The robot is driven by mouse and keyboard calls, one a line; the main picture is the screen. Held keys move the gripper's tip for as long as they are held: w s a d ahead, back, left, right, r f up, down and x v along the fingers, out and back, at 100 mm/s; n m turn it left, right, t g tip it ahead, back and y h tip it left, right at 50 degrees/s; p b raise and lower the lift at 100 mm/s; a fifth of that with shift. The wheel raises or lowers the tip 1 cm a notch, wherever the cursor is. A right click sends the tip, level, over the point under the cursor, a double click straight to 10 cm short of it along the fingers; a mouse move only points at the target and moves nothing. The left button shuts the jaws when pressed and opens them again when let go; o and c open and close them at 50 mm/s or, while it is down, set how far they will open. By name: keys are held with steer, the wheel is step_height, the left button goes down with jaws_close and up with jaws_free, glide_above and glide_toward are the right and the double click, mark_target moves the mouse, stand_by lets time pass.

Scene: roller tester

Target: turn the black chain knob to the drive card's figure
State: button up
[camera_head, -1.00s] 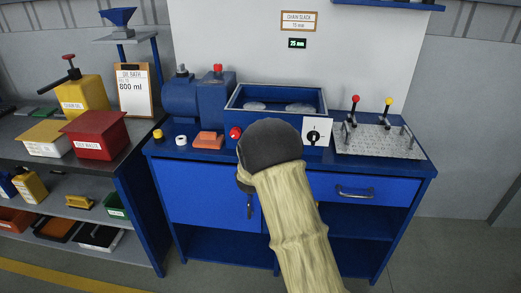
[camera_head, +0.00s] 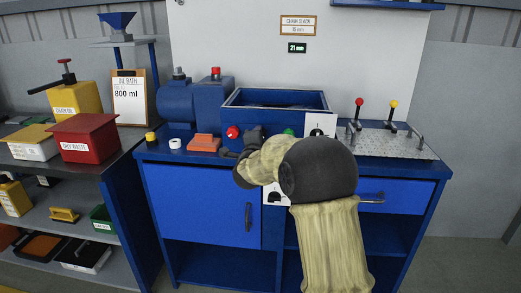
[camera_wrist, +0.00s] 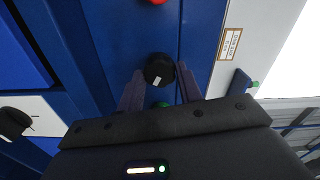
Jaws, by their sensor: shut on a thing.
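The black chain knob (camera_wrist: 159,69) sits on the blue front of the tester, between a red button and a green one, with a pale mark on its face. My gripper (camera_wrist: 159,77) is shut on it, one finger on each side. In the head view my gripper (camera_head: 254,137) reaches the bench front from the right, and my wrist and arm hide most of the knob. A framed card (camera_head: 297,25) reads "CHAIN SLACK" with a figure that looks like 15 mm. The small display (camera_head: 297,48) below it shows 21 mm in green.
The red button (camera_head: 233,131) is close left of my gripper and the green button (camera_head: 288,132) close right. A lower white plate (camera_head: 270,196) with a black dial is partly behind my arm. A lever plate (camera_head: 385,143) stands right. A shelf with bins (camera_head: 90,137) stands left.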

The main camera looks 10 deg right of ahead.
steer(key=m+b, duration=0.5)
steer(key=f+m+b, duration=0.1)
steer(key=m+b, duration=0.1)
steer(key=b, duration=0.1)
steer(key=m+b, duration=0.2)
steer(key=shift+m+b, duration=0.4)
steer(key=shift+r+m+b, duration=0.15)
steer(key=shift+m+b, duration=0.85)
steer(key=shift+m, duration=0.2)
steer(key=shift+r, duration=0.1)
steer(key=o, duration=1)
steer(key=shift+r, duration=0.1)
